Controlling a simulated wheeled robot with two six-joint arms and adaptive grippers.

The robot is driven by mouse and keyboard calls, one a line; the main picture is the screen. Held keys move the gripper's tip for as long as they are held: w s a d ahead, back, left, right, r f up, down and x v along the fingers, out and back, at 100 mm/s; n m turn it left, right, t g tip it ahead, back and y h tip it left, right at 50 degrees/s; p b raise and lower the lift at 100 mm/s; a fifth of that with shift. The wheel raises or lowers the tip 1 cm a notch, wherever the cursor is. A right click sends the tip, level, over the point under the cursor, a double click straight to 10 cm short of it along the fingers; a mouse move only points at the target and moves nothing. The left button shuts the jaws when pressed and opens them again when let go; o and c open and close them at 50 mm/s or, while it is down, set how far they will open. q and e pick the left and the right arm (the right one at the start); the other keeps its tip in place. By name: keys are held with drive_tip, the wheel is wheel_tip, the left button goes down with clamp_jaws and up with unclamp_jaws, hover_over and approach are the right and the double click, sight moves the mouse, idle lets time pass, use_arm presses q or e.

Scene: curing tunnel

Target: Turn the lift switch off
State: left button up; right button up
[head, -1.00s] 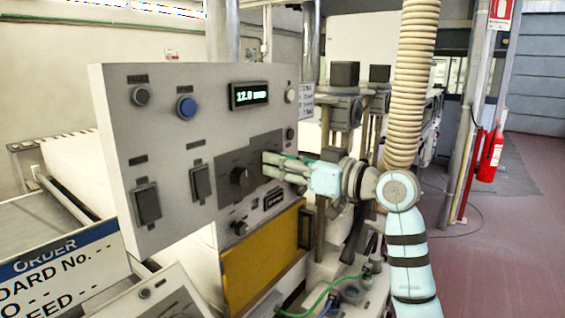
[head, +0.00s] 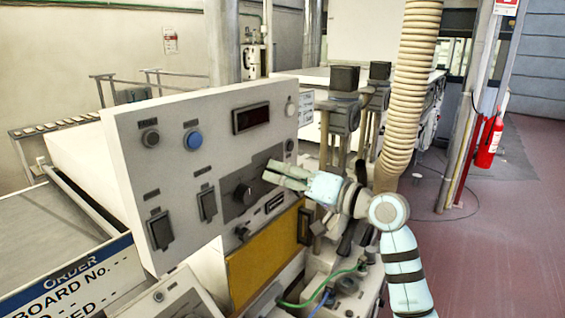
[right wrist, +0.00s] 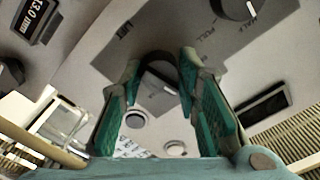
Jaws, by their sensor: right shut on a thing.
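The control panel (head: 222,150) carries a grey plate with a large dark dial (head: 242,193). My right gripper (head: 268,172) reaches in from the right, its fingertips at the panel just right of and above that dial. In the right wrist view, the fingers of my right gripper (right wrist: 157,78) are closed around a dark switch (right wrist: 158,66), next to the word "LIFT" on the plate. The fingers hide this switch in the head view. I cannot tell its exact setting. My left gripper is not in view.
A blue button (head: 193,139), two rocker switches and a dark display (head: 251,117) are on the panel. In the right wrist view a display (right wrist: 37,17) reads about 13.0. A yellow panel (head: 262,250) sits below. A ribbed hose (head: 408,100) hangs behind my right arm.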

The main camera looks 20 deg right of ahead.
drive_tip(key=shift+r+m+p, duration=0.15)
drive_tip(key=shift+m+p, duration=0.4)
drive_tip(key=shift+m, duration=0.65)
drive_tip(key=o, duration=1.2)
drive_tip(key=shift+c, duration=0.2)
drive_tip(key=shift+d, duration=0.1)
drive_tip(key=v, duration=1.1)
drive_tip(key=shift+s, duration=0.35)
drive_tip(key=shift+d, duration=0.15)
